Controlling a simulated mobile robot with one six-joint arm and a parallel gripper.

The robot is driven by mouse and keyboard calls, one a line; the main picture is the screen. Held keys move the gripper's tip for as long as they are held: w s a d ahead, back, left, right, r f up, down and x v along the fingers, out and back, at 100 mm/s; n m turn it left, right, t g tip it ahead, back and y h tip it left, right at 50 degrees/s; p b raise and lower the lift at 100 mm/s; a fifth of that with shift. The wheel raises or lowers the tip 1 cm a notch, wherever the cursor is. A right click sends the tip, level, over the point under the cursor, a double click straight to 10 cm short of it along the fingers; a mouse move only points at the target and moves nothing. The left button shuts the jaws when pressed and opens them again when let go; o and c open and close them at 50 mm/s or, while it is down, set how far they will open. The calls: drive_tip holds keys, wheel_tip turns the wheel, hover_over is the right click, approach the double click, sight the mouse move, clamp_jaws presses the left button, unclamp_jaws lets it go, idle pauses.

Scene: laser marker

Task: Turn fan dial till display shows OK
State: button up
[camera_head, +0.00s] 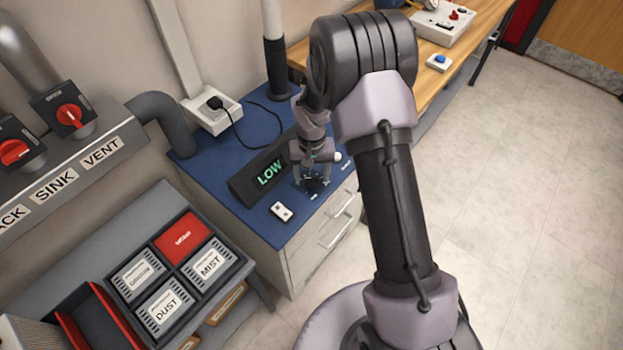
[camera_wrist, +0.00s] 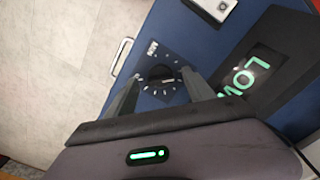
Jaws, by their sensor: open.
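The fan dial (camera_wrist: 161,75) is a dark round knob with white tick marks around it on the blue cabinet top. The display (camera_head: 269,173) is a dark slanted box reading LOW in green; it also shows in the wrist view (camera_wrist: 250,75). My gripper (camera_head: 314,180) points down over the dial. In the wrist view my gripper (camera_wrist: 158,90) is open, with one finger on each side of the dial and a gap to each. Whether the fingertips are down at the dial's height is hard to tell. In the head view the gripper partly hides the dial.
A small white switch plate (camera_head: 282,211) lies on the blue top (camera_head: 225,150) near the display. A grey pipe (camera_head: 275,70) stands behind. Left are labelled bins (camera_head: 190,265) and red rotary switches (camera_head: 70,116). The wooden bench (camera_head: 470,45) holds a blue button box (camera_head: 439,62). Floor at right is clear.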

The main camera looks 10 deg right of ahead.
drive_tip(key=shift+f, duration=0.45)
clamp_jaws()
drive_tip(key=shift+m, duration=0.3)
drive_tip(key=m+b, duration=0.1)
drive_tip(key=m, duration=0.2)
drive_tip(key=shift+a+m+b, duration=0.1)
drive_tip(key=shift+m+b, duration=0.2)
drive_tip(key=shift+b, duration=0.1)
drive_tip(key=shift+w+m+b, duration=0.1)
drive_tip(key=shift+m+b, duration=0.65)
drive_tip(key=shift+m, duration=1.45)
drive_tip(key=shift+a, duration=0.1)
